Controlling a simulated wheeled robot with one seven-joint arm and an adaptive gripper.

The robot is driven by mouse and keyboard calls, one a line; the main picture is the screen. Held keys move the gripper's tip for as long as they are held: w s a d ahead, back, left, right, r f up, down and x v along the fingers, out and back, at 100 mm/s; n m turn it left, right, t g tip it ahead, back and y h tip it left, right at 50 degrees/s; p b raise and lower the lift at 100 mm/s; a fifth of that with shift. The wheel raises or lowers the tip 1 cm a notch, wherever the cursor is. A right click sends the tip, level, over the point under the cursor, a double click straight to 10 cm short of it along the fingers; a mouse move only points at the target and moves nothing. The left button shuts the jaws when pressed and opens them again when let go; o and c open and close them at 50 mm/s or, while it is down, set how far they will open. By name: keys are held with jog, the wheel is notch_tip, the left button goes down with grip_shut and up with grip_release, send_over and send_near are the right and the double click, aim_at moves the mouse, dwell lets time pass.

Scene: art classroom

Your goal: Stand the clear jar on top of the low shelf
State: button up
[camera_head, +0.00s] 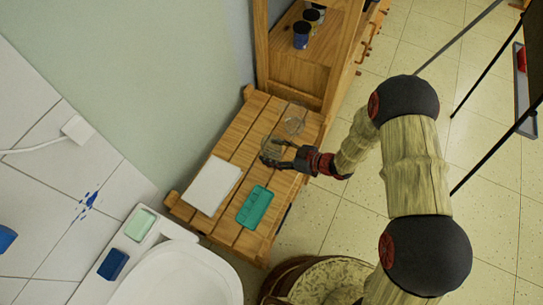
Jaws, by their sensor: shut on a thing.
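The clear jar (271,147) is at the fingertips of my gripper (273,153), which is shut on it. The jar is see-through and partly hidden by the fingers. It shows over the slatted wooden top of the low shelf (222,149); I cannot tell whether it touches the slats. Another clear glass shape (294,123) shows just beyond it, towards the wooden cabinet. My gripper reaches in from the right side of the shelf.
A white sheet or pad (211,185) and a teal tray (255,207) lie on the shelf's near part. The wooden cabinet (298,72) stands at its far end, holding dark jars (302,36). A white sink (177,277) and a round wooden container (330,283) are nearer.

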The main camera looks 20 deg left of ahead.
aim_at(272, 151)
jog(key=shift+w+a+f, duration=0.15)
jog(key=shift+f, duration=0.15)
notch_tip(272, 151, down, 4)
jog(key=shift+w+a+r+b, duration=0.15)
jog(key=shift+r+b, duration=0.1)
jog(key=shift+b, duration=0.45)
jog(key=o, duration=1.2)
